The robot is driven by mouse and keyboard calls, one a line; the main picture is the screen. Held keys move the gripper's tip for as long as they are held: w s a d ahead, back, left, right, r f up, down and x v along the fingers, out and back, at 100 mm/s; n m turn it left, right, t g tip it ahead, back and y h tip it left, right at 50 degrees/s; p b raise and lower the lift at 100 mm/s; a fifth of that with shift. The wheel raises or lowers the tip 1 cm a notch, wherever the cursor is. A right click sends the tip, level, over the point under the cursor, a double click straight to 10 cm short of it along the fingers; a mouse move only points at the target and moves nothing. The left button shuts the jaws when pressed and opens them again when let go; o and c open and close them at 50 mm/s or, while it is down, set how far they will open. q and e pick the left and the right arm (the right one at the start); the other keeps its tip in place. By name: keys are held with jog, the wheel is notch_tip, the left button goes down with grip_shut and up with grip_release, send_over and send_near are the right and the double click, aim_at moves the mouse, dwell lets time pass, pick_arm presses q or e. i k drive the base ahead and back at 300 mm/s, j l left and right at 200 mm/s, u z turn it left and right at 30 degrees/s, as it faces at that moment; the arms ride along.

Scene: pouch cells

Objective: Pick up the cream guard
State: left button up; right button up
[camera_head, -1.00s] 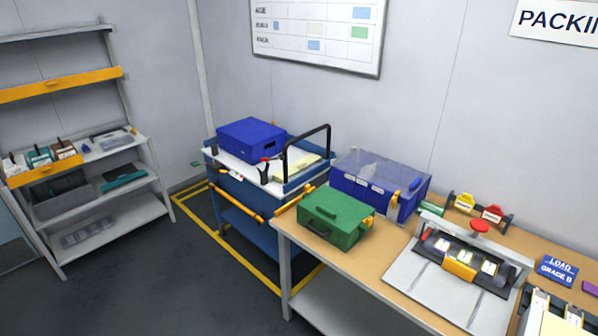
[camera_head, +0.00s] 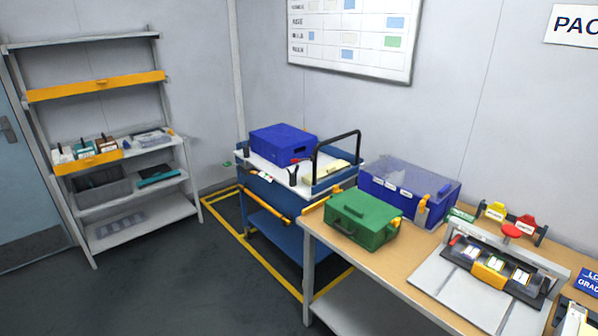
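A flat cream piece (camera_head: 326,177), which looks like the cream guard, lies on the white top of the blue cart (camera_head: 272,192). It is beside the blue box and partly behind the cart's black handle (camera_head: 337,150). It is small in the view, so its exact shape is hard to tell. Neither of my grippers is in view.
A blue box (camera_head: 283,144) sits on the cart. A workbench (camera_head: 400,262) at right bears a green case (camera_head: 362,220), a blue bin with a clear lid (camera_head: 410,190) and a fixture (camera_head: 490,272). A shelf rack (camera_head: 145,225) stands at left. Open floor (camera_head: 190,285) lies between.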

aim_at(324, 171)
jog(key=i+j+u, duration=0.2)
jog(key=i+u, duration=0.6)
jog(key=i, duration=2.6)
jog(key=i+z, duration=0.2)
jog(key=z, duration=0.25)
jog(key=i+j+z, duration=0.1)
jog(key=z, duration=0.35)
jog(key=i+j+z, duration=0.2)
jog(key=z, duration=0.25)
jog(key=i+j+z, duration=0.2)
jog(key=z, duration=0.25)
